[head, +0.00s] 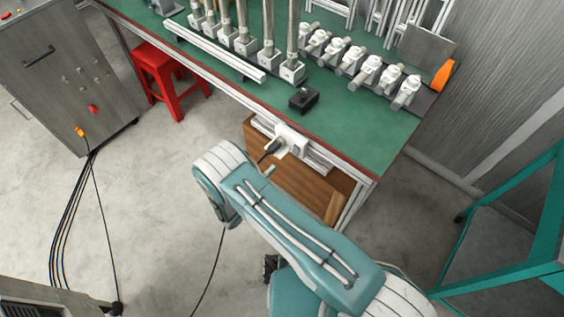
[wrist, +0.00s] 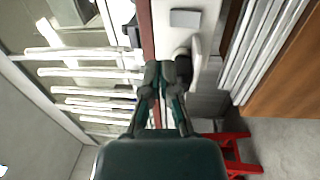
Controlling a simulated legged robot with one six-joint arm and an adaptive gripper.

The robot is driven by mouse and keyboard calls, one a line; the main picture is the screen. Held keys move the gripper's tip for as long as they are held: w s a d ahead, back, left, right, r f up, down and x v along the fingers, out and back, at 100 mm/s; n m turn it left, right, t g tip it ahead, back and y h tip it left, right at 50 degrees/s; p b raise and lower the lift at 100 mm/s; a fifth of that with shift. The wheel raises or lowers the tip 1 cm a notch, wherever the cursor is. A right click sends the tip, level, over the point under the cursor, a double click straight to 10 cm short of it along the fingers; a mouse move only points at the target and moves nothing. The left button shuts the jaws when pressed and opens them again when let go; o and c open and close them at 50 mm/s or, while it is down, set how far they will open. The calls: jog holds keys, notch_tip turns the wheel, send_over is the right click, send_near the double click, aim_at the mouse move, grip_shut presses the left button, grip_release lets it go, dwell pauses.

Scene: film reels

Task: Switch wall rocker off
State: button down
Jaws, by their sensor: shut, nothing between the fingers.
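A white wall plate (head: 291,140) is fixed on the front side of the workbench, just under its edge. In the wrist view the plate (wrist: 207,10) carries a grey rectangular rocker (wrist: 185,18) near the top. I cannot tell which way the rocker is tipped. My gripper (wrist: 168,68) is shut and empty, with its dark fingertips over or close to the plate's lower part, below the rocker in the picture. Whether they touch the plate is unclear.
The green workbench (head: 398,135) holds several upright posts, white fittings and a small black box (head: 304,98) near its front edge. A red stool (head: 170,80) stands left, and a teal frame (head: 540,220) right. Wooden boxes (head: 300,185) sit below. Cables cross the open floor.

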jog(key=s+a, duration=0.2)
jog(key=s, duration=0.1)
jog(key=shift+a+r, duration=0.1)
jog(key=shift+r, duration=0.2)
jog(key=shift+w, duration=0.1)
jog(key=d+r+m+g, duration=0.4)
jog(key=d+r+g, duration=0.35)
jog(key=r, duration=0.55)
jog(key=d+r+m+g, duration=0.4)
jog(key=d+r+g, duration=0.35)
jog(key=r, duration=0.45)
jog(key=s+d+r+m+t+y, duration=0.1)
jog(key=s+d+r+t+y, duration=0.1)
jog(key=s+d+r+y, duration=0.2)
jog(key=s+d+r+m+t+y, duration=0.1)
jog(key=s+d+r+t+y, duration=0.2)
jog(key=s+r+y, duration=0.4)
jog(key=s+r, duration=0.6)
jog(key=s, duration=0.1)
jog(key=shift+d+y, duration=0.4)
